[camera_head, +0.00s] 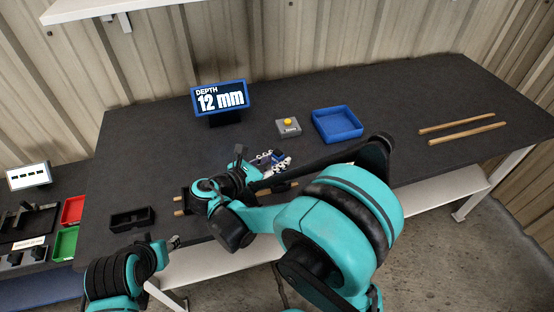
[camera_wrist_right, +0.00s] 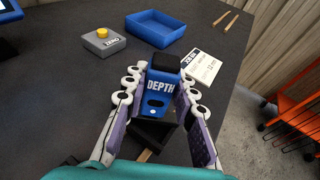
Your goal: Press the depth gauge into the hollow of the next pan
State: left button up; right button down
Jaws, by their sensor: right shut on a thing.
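My right gripper (camera_wrist_right: 157,88) is shut on the blue depth gauge (camera_wrist_right: 158,86), marked DEPTH, between its two purple-padded fingers. In the head view the gauge (camera_head: 278,155) shows as a small blue patch by the right gripper (camera_head: 270,160). A black part (camera_wrist_right: 153,133), perhaps a pan, lies below the gauge in the wrist view; whether they touch I cannot tell. My right arm hides most of the spot in the head view.
A black two-hollow holder (camera_head: 132,218) lies at the table's left front. A grey ZERO box with yellow button (camera_head: 288,127) and an empty blue tray (camera_head: 316,119) stand behind the gripper. Two wooden rods (camera_head: 460,129) lie right. A white card (camera_wrist_right: 203,67) lies near the gauge.

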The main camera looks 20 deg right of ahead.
notch_tip(320, 180, up, 7)
jog(key=p, duration=0.5)
dwell(0.3)
jog(key=shift+d, duration=0.1)
dwell(1.3)
